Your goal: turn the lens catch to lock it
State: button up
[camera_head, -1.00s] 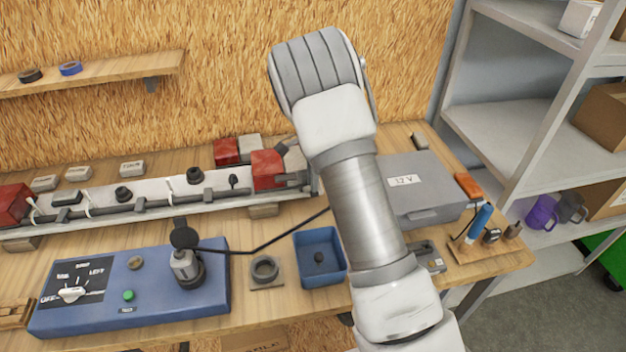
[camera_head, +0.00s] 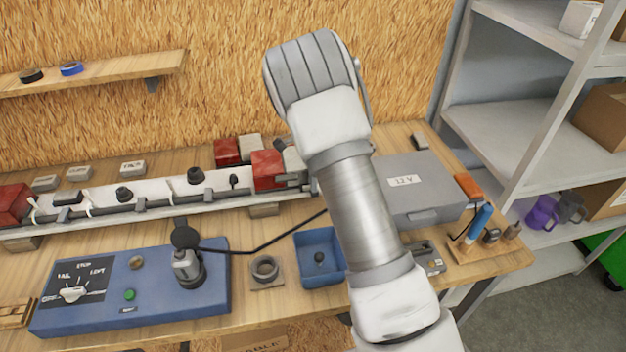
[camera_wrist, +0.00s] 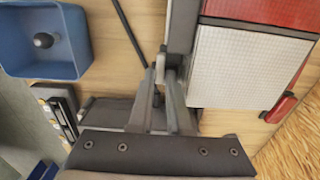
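In the wrist view, a white ribbed lens block (camera_wrist: 240,65) sits beside a grey metal end piece. A small light-grey lever, which looks like the lens catch (camera_wrist: 160,62), stands at that end piece. My gripper (camera_wrist: 161,78) has its two fingertips close together, one on each side of the lever. Whether they press on it I cannot tell. In the head view my arm hides the gripper and the catch. The red lens (camera_head: 268,170) and the white lens (camera_head: 293,160) show at the right end of the light bar (camera_head: 150,200).
A blue tray (camera_head: 300,243) with a dark knob inside and a ring fixture (camera_head: 265,268) lie in front of the bar. A grey 12 V box (camera_head: 425,200) stands close to the right of my arm. A blue control panel (camera_head: 110,310) is at front left.

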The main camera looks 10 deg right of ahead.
jog(key=o, duration=0.4)
jog(key=shift+c, duration=0.2)
